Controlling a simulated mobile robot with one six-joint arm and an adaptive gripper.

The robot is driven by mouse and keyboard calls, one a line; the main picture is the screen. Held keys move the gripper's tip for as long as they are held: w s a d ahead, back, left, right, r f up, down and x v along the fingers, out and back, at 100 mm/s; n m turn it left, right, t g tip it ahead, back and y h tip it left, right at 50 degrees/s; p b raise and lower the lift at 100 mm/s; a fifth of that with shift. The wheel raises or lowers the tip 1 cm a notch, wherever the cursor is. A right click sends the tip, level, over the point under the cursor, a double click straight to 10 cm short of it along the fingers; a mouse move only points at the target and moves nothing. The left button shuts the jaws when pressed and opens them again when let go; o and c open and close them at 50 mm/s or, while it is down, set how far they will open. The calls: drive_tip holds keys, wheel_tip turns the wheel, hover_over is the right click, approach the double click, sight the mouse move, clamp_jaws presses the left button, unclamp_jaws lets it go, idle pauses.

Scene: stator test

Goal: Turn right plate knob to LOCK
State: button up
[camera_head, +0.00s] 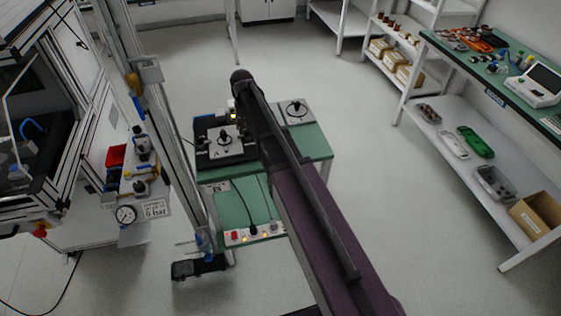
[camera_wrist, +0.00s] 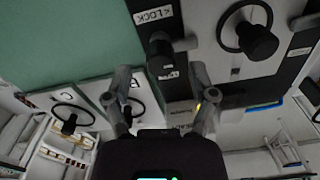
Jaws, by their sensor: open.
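In the wrist view, a black knob (camera_wrist: 160,50) stands on a dark strip, below a white label (camera_wrist: 152,15) reading LOCK with an arrow. My gripper (camera_wrist: 160,78) is open, with one finger on each side below the knob in the picture. I cannot tell whether either finger touches it. A light plate (camera_wrist: 232,66) with a round black handle (camera_wrist: 258,40) is at upper right. In the head view, a plate marked A (camera_head: 214,154) lies on a black base left of my arm. My arm hides the gripper and the knob there.
Another plate with a round handle (camera_head: 297,108) lies on the green table (camera_head: 318,147), right of my arm. A power strip (camera_head: 238,237) with cables is on the lower green surface. A metal frame post (camera_head: 165,135) stands at left. Open floor lies to the right.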

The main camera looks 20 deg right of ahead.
sight(247, 129)
drive_tip(key=shift+r+p, duration=5.65)
drive_tip(key=shift+r, duration=0.3)
drive_tip(key=s+d+f+n+b, duration=0.1)
drive_tip(key=s+f+b, duration=0.1)
drive_tip(key=s, duration=0.6)
drive_tip(key=s+d+f+b, duration=0.2)
drive_tip(key=s+f+b, duration=0.1)
drive_tip(key=s, duration=0.6)
drive_tip(key=s+d+f+n+b, duration=0.1)
drive_tip(key=s+d+f+b, duration=0.1)
drive_tip(key=s, duration=0.6)
drive_tip(key=shift+s+d+f+n+b, duration=0.15)
drive_tip(key=shift+f+n+b, duration=0.15)
drive_tip(key=shift+b, duration=0.05)
drive_tip(key=shift+c, duration=0.2)
drive_tip(key=shift+c, duration=0.9)
